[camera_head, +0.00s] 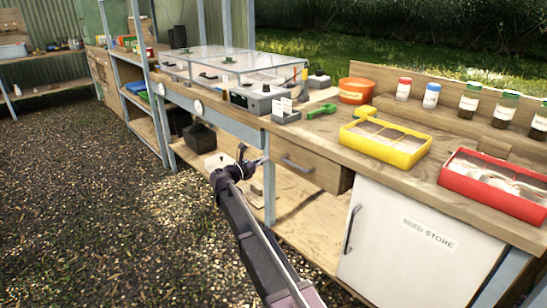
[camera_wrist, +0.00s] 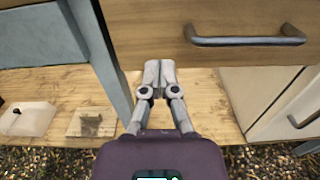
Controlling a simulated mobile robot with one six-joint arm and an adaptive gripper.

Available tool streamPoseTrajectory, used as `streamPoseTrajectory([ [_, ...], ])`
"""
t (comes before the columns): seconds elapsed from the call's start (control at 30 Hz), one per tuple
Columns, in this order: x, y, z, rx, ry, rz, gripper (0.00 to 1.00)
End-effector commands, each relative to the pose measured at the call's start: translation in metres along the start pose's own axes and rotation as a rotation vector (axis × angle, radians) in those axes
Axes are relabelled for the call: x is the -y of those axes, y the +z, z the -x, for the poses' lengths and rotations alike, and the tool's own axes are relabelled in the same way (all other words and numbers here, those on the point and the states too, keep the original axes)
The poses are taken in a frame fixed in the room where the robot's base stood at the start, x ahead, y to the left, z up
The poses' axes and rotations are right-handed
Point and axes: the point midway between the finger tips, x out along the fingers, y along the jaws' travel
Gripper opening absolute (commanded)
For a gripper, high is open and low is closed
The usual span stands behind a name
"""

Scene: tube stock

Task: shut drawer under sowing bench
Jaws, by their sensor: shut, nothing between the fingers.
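The wooden drawer (camera_head: 308,165) is under the sowing bench (camera_head: 330,124), left of the white cupboard. Its front stands out a little from the bench frame, with part of its side showing at the right. In the wrist view, the drawer front (camera_wrist: 235,18) fills the top right, with a dark bar handle (camera_wrist: 245,40). My gripper (camera_head: 254,155) is to the left of the drawer front, near the blue-grey bench leg. In the wrist view, my gripper (camera_wrist: 159,65) is shut and empty, just below and left of the handle. I cannot tell whether the fingertips touch the drawer.
The white seed store cupboard (camera_head: 420,245) stands right of the drawer. A bench leg (camera_head: 269,180) is close beside my gripper. A lower wooden shelf (camera_head: 305,215) lies below. Yellow (camera_head: 385,145) and red (camera_head: 492,188) trays sit on the bench. Gravel floor is open at the left.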

Motion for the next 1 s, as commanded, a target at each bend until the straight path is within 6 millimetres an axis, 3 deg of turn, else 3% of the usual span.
streamPoseTrajectory([
  [0.2, 0.002, 0.0, 0.038, -0.001, 0.001, 0.0, 0.0],
  [0.4, 0.002, 0.0, 0.059, -0.001, -0.001, 0.0, 0.0],
  [1.0, 0.004, -0.001, 0.066, -0.004, -0.006, -0.004, 0.0],
])
